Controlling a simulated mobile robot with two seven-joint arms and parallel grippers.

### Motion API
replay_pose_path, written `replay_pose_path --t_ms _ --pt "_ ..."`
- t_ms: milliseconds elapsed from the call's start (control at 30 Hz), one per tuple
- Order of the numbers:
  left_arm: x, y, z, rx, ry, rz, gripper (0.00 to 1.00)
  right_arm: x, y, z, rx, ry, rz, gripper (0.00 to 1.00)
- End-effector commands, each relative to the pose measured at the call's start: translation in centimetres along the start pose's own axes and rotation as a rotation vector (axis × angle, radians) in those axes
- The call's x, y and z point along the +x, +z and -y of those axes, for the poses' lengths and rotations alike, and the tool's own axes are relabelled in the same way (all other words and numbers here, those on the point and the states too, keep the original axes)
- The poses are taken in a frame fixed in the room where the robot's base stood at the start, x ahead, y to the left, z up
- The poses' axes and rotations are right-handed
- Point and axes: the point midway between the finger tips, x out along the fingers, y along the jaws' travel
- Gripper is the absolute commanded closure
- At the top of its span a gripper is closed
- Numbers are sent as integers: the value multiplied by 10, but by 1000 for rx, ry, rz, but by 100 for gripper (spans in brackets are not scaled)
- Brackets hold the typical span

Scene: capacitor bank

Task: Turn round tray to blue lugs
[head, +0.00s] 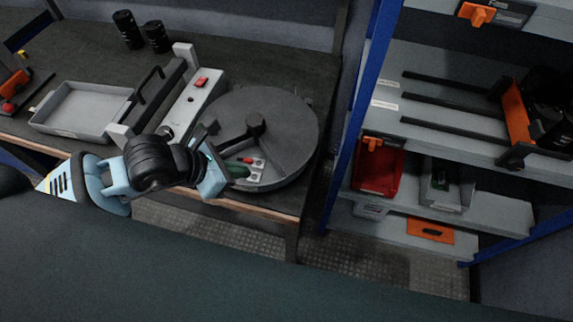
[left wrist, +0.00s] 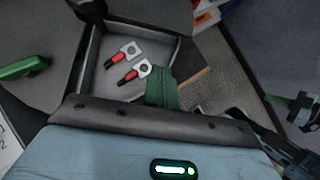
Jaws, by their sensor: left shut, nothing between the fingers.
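The round tray (head: 285,125) is a dark grey disc with a central knob (head: 256,122), lying on the bench. Its open sector faces the front and shows two red-sleeved lugs (head: 250,161); these red lugs (left wrist: 122,66) also show in the left wrist view. No blue lugs show. My left gripper (head: 240,169) is shut and empty, with its green fingertips at the left side of the open sector. A green finger (left wrist: 162,89) overlaps the compartment in the left wrist view; contact with its wall cannot be told. A blue-and-dark part with green tips (left wrist: 278,101), perhaps my right gripper, is at the right edge.
A grey rectangular tray (head: 82,108) and a light grey block with a red switch (head: 200,84) stand left of the round tray. Two black cylinders (head: 128,30) stand behind. A blue-posted shelf (head: 362,95) with bins is at the right. A green piece (left wrist: 22,68) is unidentified.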

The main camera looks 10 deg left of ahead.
Motion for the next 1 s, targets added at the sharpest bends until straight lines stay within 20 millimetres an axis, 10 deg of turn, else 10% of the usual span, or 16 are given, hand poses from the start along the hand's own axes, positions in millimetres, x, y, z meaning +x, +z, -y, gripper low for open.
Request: replay_pose_path --t_ms 433,1000 --pt "-6 0 3 -2 12 27 100 1 5 4 6 -5 10 100" --pt "78 2 2 -2 11 26 100 2 8 4 7 -5 11 100"
